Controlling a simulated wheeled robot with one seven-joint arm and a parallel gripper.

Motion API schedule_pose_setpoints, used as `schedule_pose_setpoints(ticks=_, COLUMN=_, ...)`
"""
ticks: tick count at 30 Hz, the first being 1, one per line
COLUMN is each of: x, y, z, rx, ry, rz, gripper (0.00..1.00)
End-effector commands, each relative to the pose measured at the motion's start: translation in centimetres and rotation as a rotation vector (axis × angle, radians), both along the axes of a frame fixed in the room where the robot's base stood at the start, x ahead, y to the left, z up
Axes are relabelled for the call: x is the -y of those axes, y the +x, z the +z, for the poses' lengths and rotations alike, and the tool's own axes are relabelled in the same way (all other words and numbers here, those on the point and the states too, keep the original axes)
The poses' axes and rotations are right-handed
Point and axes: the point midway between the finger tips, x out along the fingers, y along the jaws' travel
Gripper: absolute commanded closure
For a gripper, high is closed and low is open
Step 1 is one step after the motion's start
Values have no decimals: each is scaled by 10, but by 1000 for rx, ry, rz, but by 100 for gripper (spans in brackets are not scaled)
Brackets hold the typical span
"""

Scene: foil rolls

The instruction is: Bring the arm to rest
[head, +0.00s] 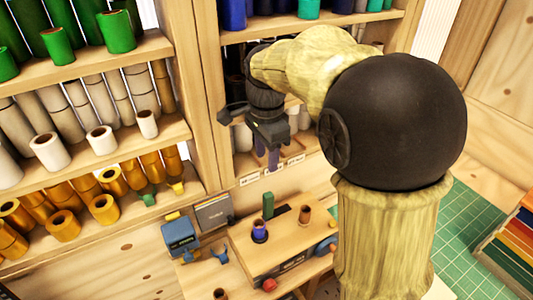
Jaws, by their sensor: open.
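My arm rises on the right side of the head view and bends over to the left. My gripper (268,157) hangs downward at its end, in front of the shelf unit and above the wooden bench. Its fingers are open, and I see nothing held between them. The fingertips are small and dark at this distance.
Shelves on the left hold green rolls (58,46), white rolls (50,151) and gold rolls (63,223). Below the gripper, a wooden bench (250,240) carries a blue device (181,238) and small spools. A green cutting mat (468,225) lies right of my arm.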

Motion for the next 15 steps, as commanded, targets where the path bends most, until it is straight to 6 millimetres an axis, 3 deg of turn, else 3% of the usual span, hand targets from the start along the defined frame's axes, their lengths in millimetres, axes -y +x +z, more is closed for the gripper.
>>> schedule_pose_setpoints(ticks=10, x=5, y=-2, z=-6, rx=4, ry=2, rz=25, gripper=59)
schedule_pose_setpoints(ticks=15, x=25, y=-11, z=-34, rx=31, ry=8, rz=170, gripper=59)
